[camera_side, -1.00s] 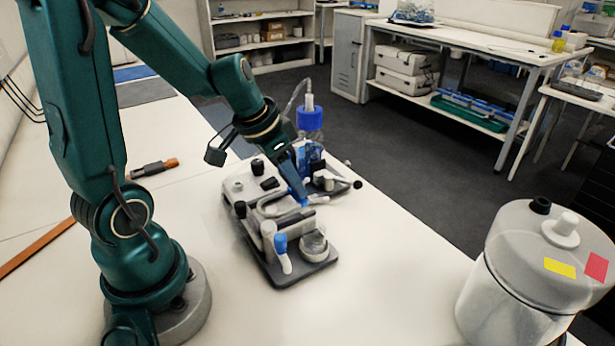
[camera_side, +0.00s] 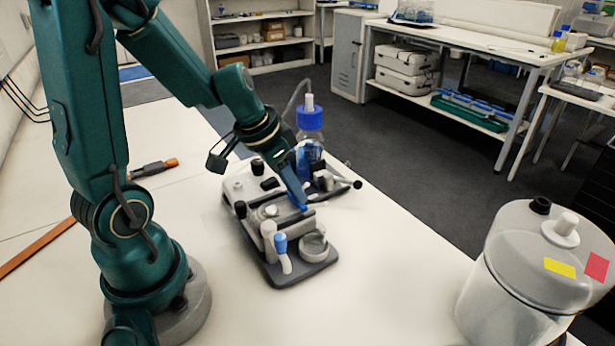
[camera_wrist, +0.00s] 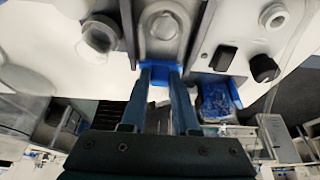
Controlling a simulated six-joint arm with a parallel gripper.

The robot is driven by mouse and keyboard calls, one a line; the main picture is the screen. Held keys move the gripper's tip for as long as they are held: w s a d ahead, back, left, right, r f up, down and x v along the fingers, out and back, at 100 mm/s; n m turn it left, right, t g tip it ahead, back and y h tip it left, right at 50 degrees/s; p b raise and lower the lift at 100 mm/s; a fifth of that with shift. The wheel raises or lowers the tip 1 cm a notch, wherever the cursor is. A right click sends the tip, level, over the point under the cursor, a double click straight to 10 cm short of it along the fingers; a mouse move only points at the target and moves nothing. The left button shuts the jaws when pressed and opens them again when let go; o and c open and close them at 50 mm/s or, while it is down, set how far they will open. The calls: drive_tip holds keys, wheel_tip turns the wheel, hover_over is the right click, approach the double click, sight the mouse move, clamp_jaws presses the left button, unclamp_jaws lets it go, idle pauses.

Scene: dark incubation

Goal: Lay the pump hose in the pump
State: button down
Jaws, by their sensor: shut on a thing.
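The pump (camera_side: 262,222) is a grey unit on a dark base plate on the white bench. My gripper (camera_side: 302,207) points down at its right edge. In the wrist view my gripper (camera_wrist: 160,72) is shut on a blue grip piece (camera_wrist: 160,78), which I take to be part of the pump hose. A pale U-shaped outline, apparently the hose or its channel, surrounds the round pump head (camera_wrist: 164,26) just ahead of the fingertips. I cannot tell whether the hose is fully seated, since the fingers and the pump body hide parts of it.
A blue-capped bottle (camera_side: 310,120) with blue liquid stands just behind the pump. A small clear cup (camera_side: 313,245) and a blue-topped fitting (camera_side: 281,244) stand on the front of the base. A large white vessel (camera_side: 525,275) is at right; bench between is clear.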

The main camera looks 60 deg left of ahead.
drive_tip(key=c, duration=0.6)
unclamp_jaws()
drive_tip(key=shift+c, duration=0.5)
drive_tip(key=shift+w+r, duration=0.15)
drive_tip(key=shift+r, duration=2.85)
